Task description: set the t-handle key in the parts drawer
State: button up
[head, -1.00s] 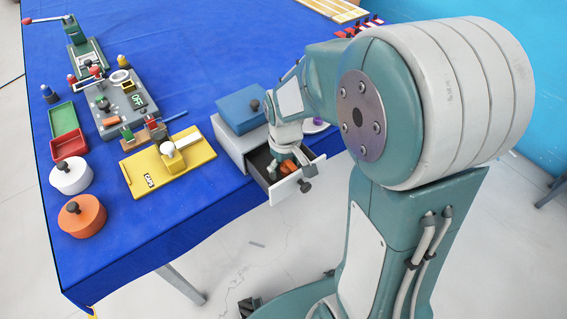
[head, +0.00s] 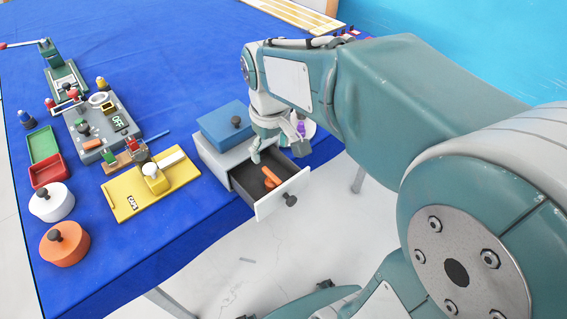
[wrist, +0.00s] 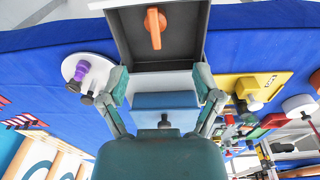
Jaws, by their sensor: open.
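The orange t-handle key (head: 270,178) lies on the dark floor of the parts drawer (head: 294,189), which is pulled open from its grey housing. In the wrist view the key (wrist: 154,28) is inside the drawer (wrist: 122,25), clear of its walls, with nothing touching it. My gripper (head: 277,151) is open and empty. It is above and behind the key, near the back right of the open drawer. In the wrist view its two fingers (wrist: 161,73) are spread wide, with the key beyond them.
A blue box (head: 222,122) with a dark knob sits on the drawer housing. A white disc with a purple piece (head: 301,129) stands close right of my gripper. A yellow board (head: 130,198), round lidded pots and trays occupy the left. The table edge lies below the drawer.

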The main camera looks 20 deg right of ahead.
jog(key=s+r+m+t, duration=0.3)
jog(key=s+t, duration=0.1)
jog(key=s, duration=0.8)
jog(key=shift+s+r+t, duration=0.15)
jog(key=shift+s+t, duration=0.05)
jog(key=shift+t, duration=0.2)
dwell(0.5)
